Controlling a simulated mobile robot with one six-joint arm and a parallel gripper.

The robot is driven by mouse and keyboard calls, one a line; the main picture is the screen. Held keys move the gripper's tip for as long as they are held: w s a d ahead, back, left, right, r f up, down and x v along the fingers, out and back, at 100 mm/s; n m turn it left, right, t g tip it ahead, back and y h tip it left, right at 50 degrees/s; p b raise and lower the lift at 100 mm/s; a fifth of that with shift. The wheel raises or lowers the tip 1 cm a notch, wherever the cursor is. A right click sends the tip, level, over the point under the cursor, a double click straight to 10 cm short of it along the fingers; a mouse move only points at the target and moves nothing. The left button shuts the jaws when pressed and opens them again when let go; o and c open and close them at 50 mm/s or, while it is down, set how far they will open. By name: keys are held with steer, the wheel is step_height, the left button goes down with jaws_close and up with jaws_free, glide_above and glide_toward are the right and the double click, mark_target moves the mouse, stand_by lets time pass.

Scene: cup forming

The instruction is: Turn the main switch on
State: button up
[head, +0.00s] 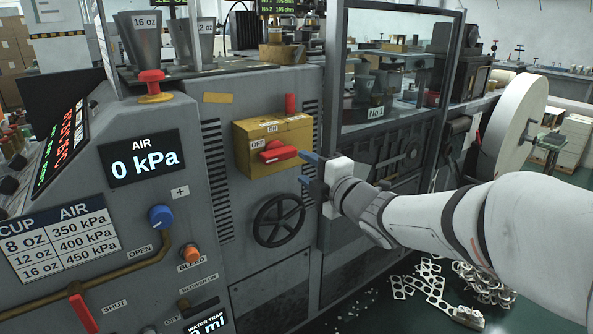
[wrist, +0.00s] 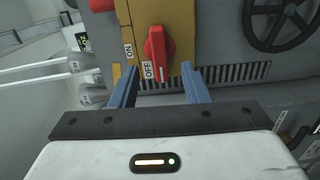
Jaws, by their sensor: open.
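The main switch is a red rotary handle (head: 279,154) on a yellow box (head: 245,152) on the grey machine front. Its handle lies level, and its white-marked end points to the OFF label; the ON label is above. In the wrist view the red handle (wrist: 158,48) stands upright in the picture, seen between and beyond the blue fingers. My gripper (head: 303,167) is open and empty, just right of the switch in the head view, fingers towards it. In the wrist view my gripper (wrist: 160,70) has a fingertip on each side of the handle's line; contact is not visible.
A black handwheel (head: 279,220) sits below the yellow box. A red post (head: 290,104) stands behind the box. A machine frame post (head: 335,80) rises near my gripper. A panel with an air display (head: 145,160) and knobs is at left.

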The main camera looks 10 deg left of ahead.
mark_target(284, 157)
steer(key=shift+n+y, duration=0.3)
steer(key=x, duration=0.8)
steer(key=shift+s+a+f, duration=0.1)
steer(key=shift+s+a, duration=0.15)
steer(key=shift+a, duration=0.05)
